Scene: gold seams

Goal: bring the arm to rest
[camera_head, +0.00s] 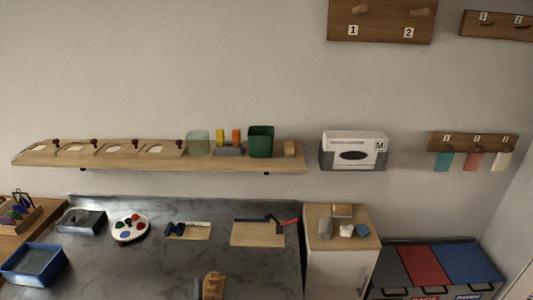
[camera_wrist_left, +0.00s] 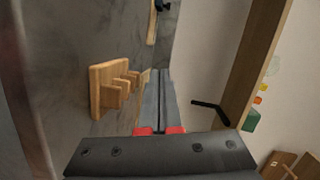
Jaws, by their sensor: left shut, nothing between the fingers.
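My left gripper (camera_wrist_left: 160,76) shows in the left wrist view, its two long grey fingers together with nothing between them. Red pads sit at the finger bases. A wooden piece with short pegs (camera_wrist_left: 103,92) stands left of the fingers, apart from them in the picture. In the head view a stepped wooden piece (camera_head: 214,284) shows at the bottom edge, partly cut off. I cannot clearly make out my left gripper in the head view. My right gripper is in neither view.
A grey worktop (camera_head: 150,262) holds a blue bin (camera_head: 33,278), a white palette (camera_head: 130,237) and boards with tools. A wooden shelf (camera_head: 225,163) runs above it, holding a green container (camera_head: 261,141). A cabinet (camera_head: 335,268) and coloured bins (camera_head: 425,264) stand right.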

